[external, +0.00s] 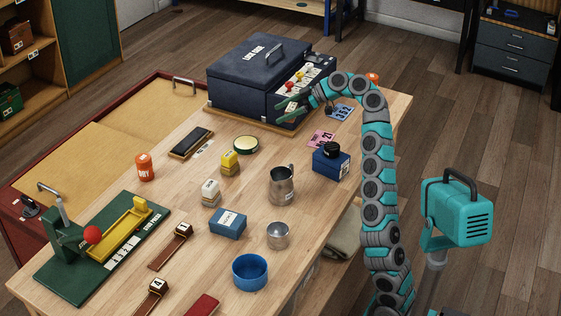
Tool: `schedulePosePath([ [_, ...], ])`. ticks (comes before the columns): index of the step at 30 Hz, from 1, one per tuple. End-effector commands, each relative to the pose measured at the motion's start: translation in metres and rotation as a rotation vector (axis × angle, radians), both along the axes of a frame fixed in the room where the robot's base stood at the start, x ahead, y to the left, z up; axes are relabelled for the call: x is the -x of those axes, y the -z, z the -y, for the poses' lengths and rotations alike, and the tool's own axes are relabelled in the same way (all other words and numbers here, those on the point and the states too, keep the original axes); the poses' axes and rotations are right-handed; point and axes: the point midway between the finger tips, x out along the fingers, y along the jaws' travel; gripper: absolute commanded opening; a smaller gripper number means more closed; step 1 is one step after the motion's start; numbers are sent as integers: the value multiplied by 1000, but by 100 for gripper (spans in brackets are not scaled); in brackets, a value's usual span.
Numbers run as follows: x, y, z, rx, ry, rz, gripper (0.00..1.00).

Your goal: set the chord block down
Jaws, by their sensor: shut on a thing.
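My gripper (291,108) is at the right front of the dark blue case (240,75), its teal fingers pointing left. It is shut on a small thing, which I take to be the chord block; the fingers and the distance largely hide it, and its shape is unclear. The fingers are close to the case's pale side panel (315,70), which carries red, yellow and white knobs. I cannot tell whether the held thing touches the case or the table.
A blue box with a black knob (331,164), pink card (321,139) and blue card (341,112) lie to the right. A metal jug (282,185), yellow block (230,162) and round tin (246,145) stand nearer. Bare wood shows between the case and the tin.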

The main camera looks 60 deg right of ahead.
Motion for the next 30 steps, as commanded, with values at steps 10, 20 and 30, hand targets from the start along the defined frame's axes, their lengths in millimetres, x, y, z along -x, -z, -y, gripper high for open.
schedulePosePath([
  [10,70,-9,34,-15,59,6,38],
  [20,183,-9,61,-22,136,6,38],
  [30,285,1,58,-1,190,4,38],
])
